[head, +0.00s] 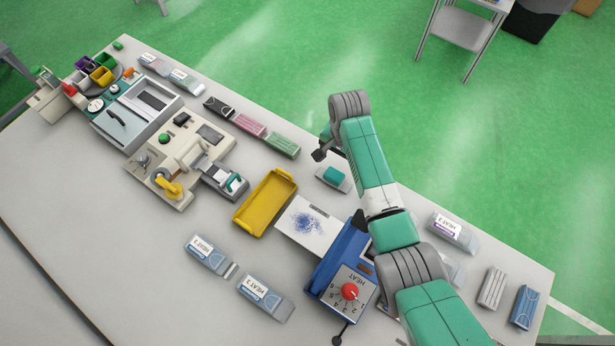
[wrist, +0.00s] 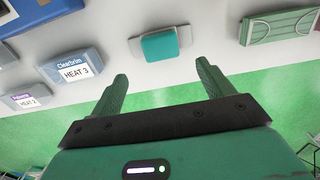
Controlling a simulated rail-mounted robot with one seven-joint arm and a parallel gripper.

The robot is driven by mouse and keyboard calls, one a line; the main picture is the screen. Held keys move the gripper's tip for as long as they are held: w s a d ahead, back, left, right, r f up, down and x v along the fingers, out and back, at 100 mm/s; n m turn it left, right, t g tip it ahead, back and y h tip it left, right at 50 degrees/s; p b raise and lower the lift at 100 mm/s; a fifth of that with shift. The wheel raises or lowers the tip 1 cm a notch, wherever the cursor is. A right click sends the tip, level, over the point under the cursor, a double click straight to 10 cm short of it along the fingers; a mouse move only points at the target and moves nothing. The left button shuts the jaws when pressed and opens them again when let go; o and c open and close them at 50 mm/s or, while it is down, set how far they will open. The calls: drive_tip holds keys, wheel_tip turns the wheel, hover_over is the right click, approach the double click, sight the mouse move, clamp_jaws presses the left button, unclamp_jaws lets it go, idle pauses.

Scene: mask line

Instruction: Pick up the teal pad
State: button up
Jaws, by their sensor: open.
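The teal pad (head: 334,174) sits on a small light grey holder (head: 341,187) near the table's far edge, right of the yellow tray. In the wrist view the teal pad (wrist: 160,46) is at the top middle, beyond my fingertips, with the grey holder around it. My gripper (wrist: 162,82) is open and empty, its two green fingers apart and pointing toward the pad without touching it. In the head view my gripper (head: 319,153) is at the far edge of the table, just behind the pad, partly hidden by my arm.
A green mask pack (head: 282,145) lies left of the pad. A blue machine with a red dial (head: 349,291) and a white plate (head: 308,224) stand in front. A HEAT 3 pack (wrist: 74,69) lies left in the wrist view. The yellow tray (head: 265,203) appears empty.

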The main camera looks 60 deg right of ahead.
sight(334, 174)
wheel_tip(334, 174, down, 2)
drive_tip(key=shift+s+f, duration=0.1)
drive_tip(key=shift+s, duration=0.05)
drive_tip(key=f, duration=0.1)
drive_tip(key=a+f+b, duration=0.1)
drive_tip(key=f, duration=0.2)
drive_tip(key=shift+w+a+f, duration=0.15)
drive_tip(key=shift+w+f, duration=0.05)
drive_tip(key=shift+w, duration=0.05)
drive_tip(key=shift+f, duration=0.45)
drive_tip(key=shift+w, duration=0.1)
drive_tip(key=c, duration=1.1)
